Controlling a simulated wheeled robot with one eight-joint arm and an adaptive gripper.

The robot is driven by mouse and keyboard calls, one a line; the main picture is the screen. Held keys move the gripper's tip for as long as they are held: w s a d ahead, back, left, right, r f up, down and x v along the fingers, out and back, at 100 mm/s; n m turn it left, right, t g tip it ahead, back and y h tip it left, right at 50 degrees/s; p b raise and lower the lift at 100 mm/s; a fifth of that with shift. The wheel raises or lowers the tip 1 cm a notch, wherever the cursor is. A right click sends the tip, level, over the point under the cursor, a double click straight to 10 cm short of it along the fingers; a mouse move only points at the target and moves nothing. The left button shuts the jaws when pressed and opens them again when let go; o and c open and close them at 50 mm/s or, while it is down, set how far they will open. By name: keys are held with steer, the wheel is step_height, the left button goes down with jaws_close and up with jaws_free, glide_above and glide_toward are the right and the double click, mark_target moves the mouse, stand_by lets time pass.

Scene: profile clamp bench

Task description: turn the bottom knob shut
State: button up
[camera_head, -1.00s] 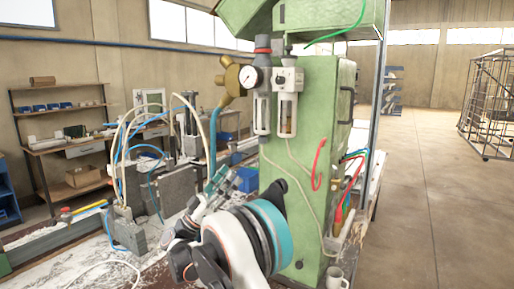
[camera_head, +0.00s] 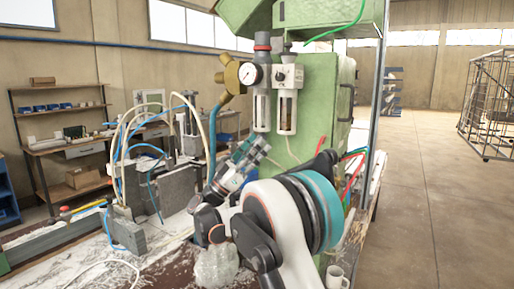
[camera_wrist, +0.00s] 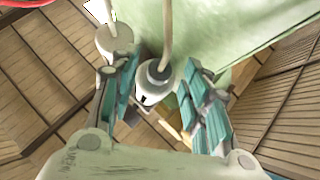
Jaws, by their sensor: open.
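Two clear bowls hang under the air units on the green cabinet in the head view: the left bowl (camera_head: 262,110) and the right bowl (camera_head: 287,110), which holds brown liquid. My gripper (camera_head: 262,148) is just below them, pointing up and to the right. In the wrist view, a pale round knob-like end with a grey ring and a hose (camera_wrist: 156,80) shows between my open fingers (camera_wrist: 160,72), apparently untouched. A second pale round end (camera_wrist: 115,40) is beyond the left finger. I cannot tell for sure which bowl each belongs to.
The green cabinet (camera_head: 325,110) stands close behind the bowls. A pressure gauge (camera_head: 250,74) and a brass-coloured fitting (camera_head: 228,77) are above left. A thin hose (camera_head: 291,149) runs below the right bowl.

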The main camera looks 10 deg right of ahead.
steer(key=shift+d+r, duration=0.2)
jaws_close()
steer(key=shift+n+t, duration=0.4)
steer(key=shift+t, duration=0.6)
steer(key=shift+s+d+n+t+y+b, duration=0.25)
steer(key=shift+n+t+y, duration=2.2)
steer(key=shift+t+y, duration=1.4)
steer(key=shift+s+d+n+t+y+b, duration=0.1)
steer(key=shift+s+d+n+t+y, duration=0.15)
steer(key=shift+n+t+y, duration=3.5)
steer(key=shift+s+d+n+t+y+b, duration=0.25)
steer(key=shift+n+t+y, duration=0.95)
steer(key=shift+t+y, duration=2.7)
steer(key=g+y, duration=0.2)
steer(key=y, duration=0.1)
steer(key=shift+w+d+g+y, duration=0.1)
steer(key=shift+g+y, duration=0.2)
